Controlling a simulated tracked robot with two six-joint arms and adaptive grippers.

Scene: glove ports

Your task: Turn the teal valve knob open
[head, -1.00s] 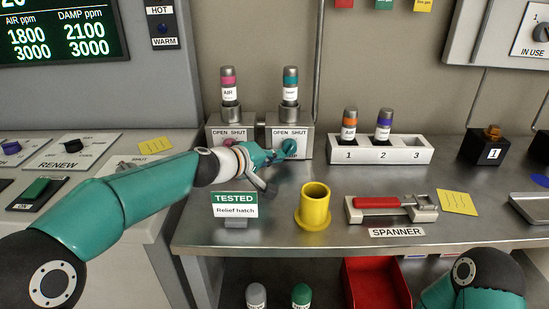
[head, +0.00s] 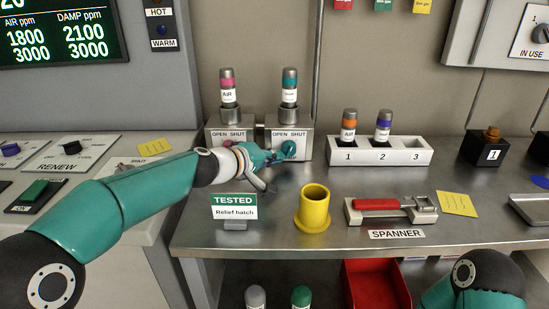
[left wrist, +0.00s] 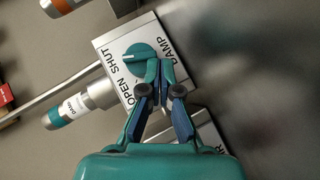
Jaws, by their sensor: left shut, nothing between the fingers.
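The teal valve knob (head: 289,148) is on the front of the right-hand grey valve block (head: 291,131), under OPEN and SHUT labels. In the left wrist view the round knob (left wrist: 139,57) shows a white pointer mark directed toward the label edge, near SHUT. My left gripper (head: 276,157) is at the knob in the head view. In the left wrist view the gripper (left wrist: 158,68) is shut and empty, its tips at the knob's rim on the DAMP side. I cannot tell whether they touch. My right gripper is out of view.
A matching block with a pink-banded AIR cartridge (head: 228,88) stands left, partly behind my arm. A teal-banded cartridge (head: 290,88) tops the right block. A relief hatch sign (head: 234,206), yellow cup (head: 313,208) and spanner holder (head: 392,209) stand in front. A numbered rack (head: 380,155) is right.

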